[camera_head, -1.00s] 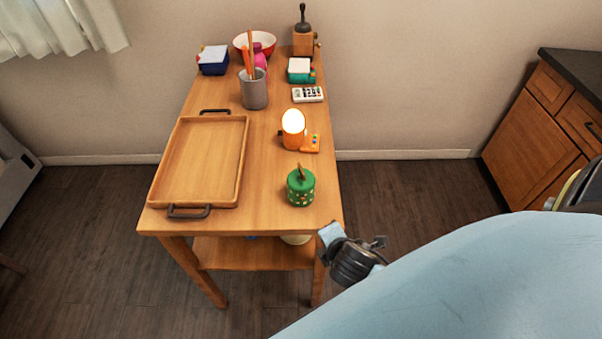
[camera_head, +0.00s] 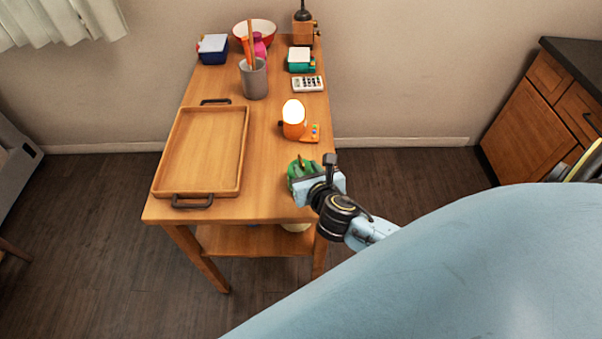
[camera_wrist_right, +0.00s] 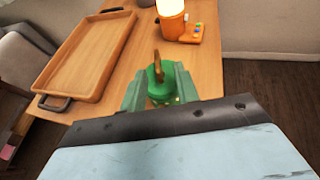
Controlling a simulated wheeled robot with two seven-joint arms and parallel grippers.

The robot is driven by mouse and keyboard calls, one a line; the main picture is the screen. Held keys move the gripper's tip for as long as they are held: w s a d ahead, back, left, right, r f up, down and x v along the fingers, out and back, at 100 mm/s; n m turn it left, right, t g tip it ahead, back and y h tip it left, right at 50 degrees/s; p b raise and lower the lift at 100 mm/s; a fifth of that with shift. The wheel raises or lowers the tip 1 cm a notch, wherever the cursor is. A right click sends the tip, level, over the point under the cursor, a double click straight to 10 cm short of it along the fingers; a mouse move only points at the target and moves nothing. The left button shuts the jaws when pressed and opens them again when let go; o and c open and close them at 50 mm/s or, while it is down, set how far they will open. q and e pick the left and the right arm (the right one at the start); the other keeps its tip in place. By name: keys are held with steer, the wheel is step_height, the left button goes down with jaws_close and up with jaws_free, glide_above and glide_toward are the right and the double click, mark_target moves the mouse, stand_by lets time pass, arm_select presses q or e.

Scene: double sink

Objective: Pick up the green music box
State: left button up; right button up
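The green music box (camera_head: 295,169), with a small brown piece on top, stands at the near right of the wooden table. My right gripper (camera_head: 302,180) is at it from the near side and hides much of it. In the right wrist view the music box (camera_wrist_right: 172,122) sits between the two spread fingers of my right gripper (camera_wrist_right: 160,82), with a finger on each side. I cannot tell whether the fingers touch it. The box is upright on the table. My left gripper is not in view.
A wooden tray (camera_head: 160,150) with dark handles lies left on the table (camera_head: 262,150). An orange lamp (camera_head: 294,130) stands behind the music box. A grey cup (camera_head: 254,82), a calculator (camera_head: 308,84), a red bowl (camera_head: 268,29) and boxes are farther back. Table between tray and music box is clear.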

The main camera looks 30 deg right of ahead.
mark_target(299, 157)
steer(key=shift+x, duration=3.35)
steer(key=shift+a+r, duration=0.1)
steer(key=shift+c, duration=0.4)
jaws_close()
